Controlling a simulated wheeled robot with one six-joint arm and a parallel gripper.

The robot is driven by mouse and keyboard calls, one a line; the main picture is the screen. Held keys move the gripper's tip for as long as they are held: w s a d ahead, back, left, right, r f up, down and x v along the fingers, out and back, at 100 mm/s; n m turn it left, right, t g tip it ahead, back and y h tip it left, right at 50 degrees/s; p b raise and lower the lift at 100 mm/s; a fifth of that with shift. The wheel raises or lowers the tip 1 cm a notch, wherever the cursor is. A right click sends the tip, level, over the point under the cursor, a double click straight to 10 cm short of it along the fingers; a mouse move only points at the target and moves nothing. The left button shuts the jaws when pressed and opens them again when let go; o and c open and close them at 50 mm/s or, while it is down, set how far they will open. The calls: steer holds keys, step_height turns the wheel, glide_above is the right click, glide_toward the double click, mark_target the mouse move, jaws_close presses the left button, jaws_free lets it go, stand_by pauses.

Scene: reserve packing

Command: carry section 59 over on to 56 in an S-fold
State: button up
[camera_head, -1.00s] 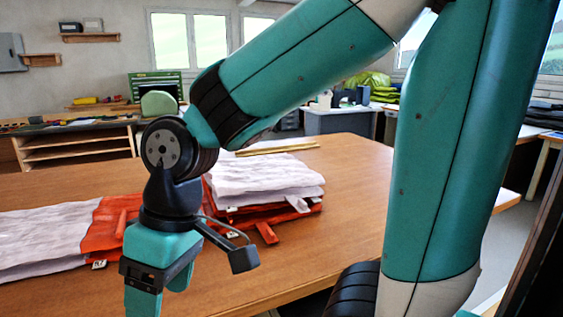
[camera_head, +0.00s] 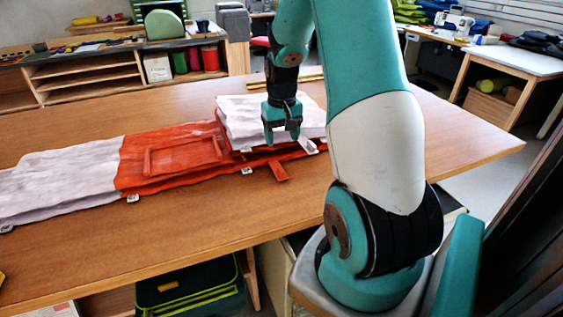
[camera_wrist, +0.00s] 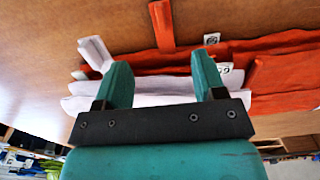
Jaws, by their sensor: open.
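A long strip of fabric sections lies on the table, pale at the left (camera_head: 60,180) and orange in the middle (camera_head: 185,158). At its right end pale layers are folded in a stack (camera_head: 240,125) over orange ones. A pale tab (camera_head: 307,145) and an orange tab (camera_head: 278,170) stick out from the stack's near edge. My gripper (camera_head: 284,136) is open and empty, pointing down at the stack's near side. In the wrist view the pale tab (camera_wrist: 95,52) is by the left fingertip, outside the jaws; the orange tab (camera_wrist: 162,25) is beyond them. I cannot read the small number labels (camera_wrist: 224,68).
The wooden table (camera_head: 400,150) is clear in front of and to the right of the stack. Brass-coloured bars (camera_head: 300,80) lie behind it. An orange raised loop (camera_head: 183,156) lies on the orange section. A green crate (camera_head: 185,288) is below the table edge.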

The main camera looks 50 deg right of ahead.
mark_target(281, 170)
step_height(281, 170, down, 12)
steer(key=shift+f+p, duration=0.15)
steer(key=shift+p, duration=0.8)
